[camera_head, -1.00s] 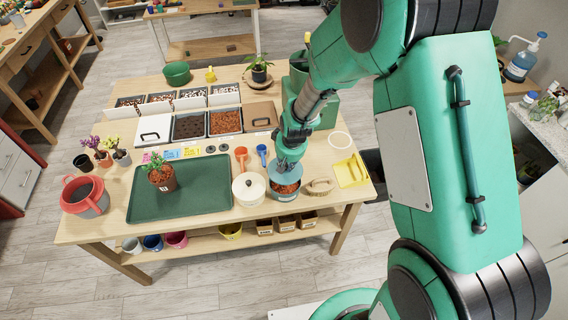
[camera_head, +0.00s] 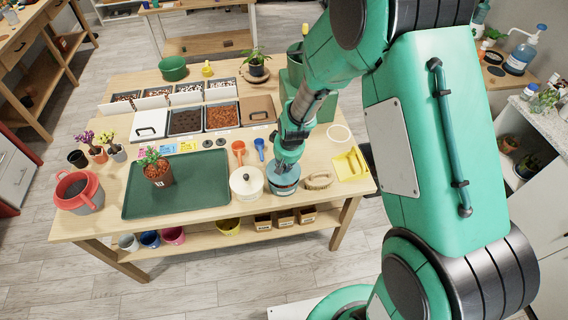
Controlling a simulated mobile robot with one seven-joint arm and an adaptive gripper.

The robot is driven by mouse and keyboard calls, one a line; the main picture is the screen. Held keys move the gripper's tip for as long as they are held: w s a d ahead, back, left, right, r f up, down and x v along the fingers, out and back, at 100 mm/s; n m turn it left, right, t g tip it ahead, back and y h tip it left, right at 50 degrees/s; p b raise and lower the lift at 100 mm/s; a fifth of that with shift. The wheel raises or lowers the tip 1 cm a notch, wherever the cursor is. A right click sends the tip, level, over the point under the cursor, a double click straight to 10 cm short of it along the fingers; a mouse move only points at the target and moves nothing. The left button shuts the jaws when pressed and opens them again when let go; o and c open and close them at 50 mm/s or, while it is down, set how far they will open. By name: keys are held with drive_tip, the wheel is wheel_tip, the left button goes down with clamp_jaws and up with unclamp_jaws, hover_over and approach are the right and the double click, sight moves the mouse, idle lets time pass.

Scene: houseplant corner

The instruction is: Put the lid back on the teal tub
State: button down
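The teal tub (camera_head: 285,190) stands near the front edge of the potting table, right of a cream lidded pot. Its lid (camera_head: 284,176), a blue-grey disc, lies across the tub's mouth and hides the soil inside. It looks about level, but I cannot tell whether it is fully seated. My gripper (camera_head: 285,166) points down at the middle of the lid, with its fingers at the lid's top. It appears shut on the lid; the fingertips are small and partly hidden.
The cream pot (camera_head: 246,184) stands close on the left, and a brush (camera_head: 318,180) lies close on the right. A yellow tray (camera_head: 350,164) is further right. Orange (camera_head: 239,150) and blue (camera_head: 260,147) scoops lie behind. The green tray (camera_head: 190,190) holds a potted plant (camera_head: 157,170).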

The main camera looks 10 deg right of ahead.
drive_tip(key=shift+f+b, duration=0.5)
drive_tip(key=shift+f, duration=0.35)
drive_tip(key=shift+f+b, duration=0.15)
drive_tip(key=shift+b, duration=0.25)
idle(2.2)
idle(0.5)
drive_tip(key=c, duration=1.5)
unclamp_jaws()
drive_tip(key=shift+o, duration=0.2)
drive_tip(key=o, duration=0.4)
drive_tip(key=shift+r+p, duration=1.95)
drive_tip(key=shift+r, duration=1.55)
